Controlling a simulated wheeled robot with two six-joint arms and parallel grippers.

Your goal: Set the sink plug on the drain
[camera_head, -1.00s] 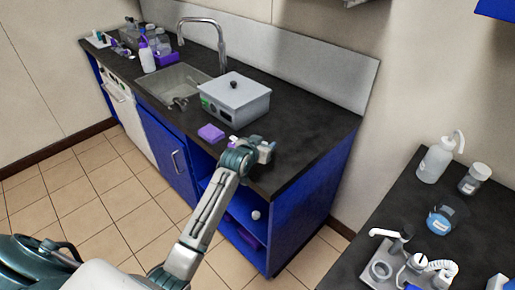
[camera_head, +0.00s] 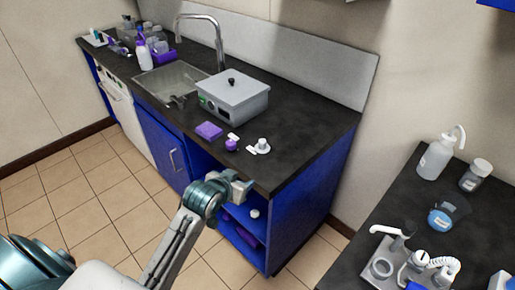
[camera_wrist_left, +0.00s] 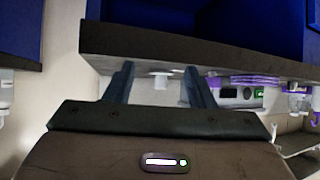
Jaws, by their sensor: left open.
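A small white round piece with a grey top, which looks like the sink plug (camera_head: 263,145), stands on the dark counter near its front edge. It also shows in the wrist view as a white disc (camera_wrist_left: 160,73), between my fingers in the picture but farther off. My left gripper (camera_head: 245,189) is open and empty, in front of the counter edge and apart from the plug. Its two fingers are spread in the wrist view (camera_wrist_left: 160,88). The sink (camera_head: 172,84) is set in the counter farther left; its drain cannot be made out. My right gripper is not in view.
A grey lidded box (camera_head: 236,98) stands between the plug and the sink. A purple block (camera_head: 209,130), a small purple piece (camera_head: 231,145) and white tags lie near the plug. The tap (camera_head: 203,30) arches behind the sink. The counter's right end is clear.

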